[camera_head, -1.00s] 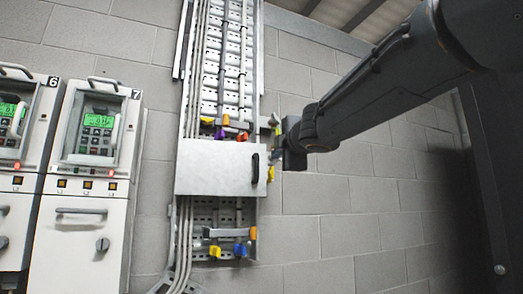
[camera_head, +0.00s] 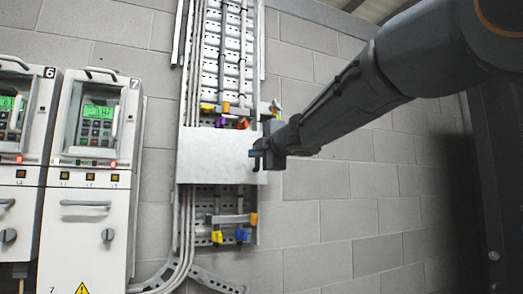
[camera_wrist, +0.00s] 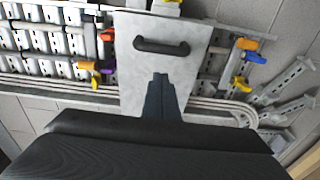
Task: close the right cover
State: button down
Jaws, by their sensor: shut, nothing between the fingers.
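The cover is a flat light-grey metal plate (camera_head: 212,157) across the cable tray on the wall, with a black bar handle by its right edge. In the wrist view the plate (camera_wrist: 140,82) shows with the handle (camera_wrist: 161,46) whole. My gripper (camera_head: 255,156) is at the plate's right edge and overlaps the handle in the head view, hiding part of it. In the wrist view my gripper (camera_wrist: 160,78) is shut and empty, its tips over the plate on the near side of the handle. I cannot tell whether the tips touch the plate.
The cable tray (camera_head: 222,67) runs up the block wall with coloured clips above and below the plate. Grey cabinets, one numbered 7 (camera_head: 92,190), stand at the left. Cables and a bracket (camera_head: 215,282) bend off at the bottom. Bare wall (camera_head: 350,215) lies to the right.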

jog(key=w, duration=0.1)
jog(key=w+d, duration=0.1)
jog(key=w, duration=0.1)
jog(key=shift+w+d+p, duration=0.1)
jog(key=shift+d+p, duration=0.2)
jog(key=shift+w, duration=0.1)
jog(key=w+p, duration=0.1)
jog(key=w, duration=0.1)
jog(key=w+d+p, duration=0.1)
jog(key=w+p, duration=0.1)
jog(key=shift+w+r, duration=0.1)
jog(key=shift+w, duration=0.2)
jog(key=a+b+v, duration=0.1)
jog(key=b+v, duration=0.1)
jog(key=v, duration=1.1)
jog(key=shift+s, duration=0.25)
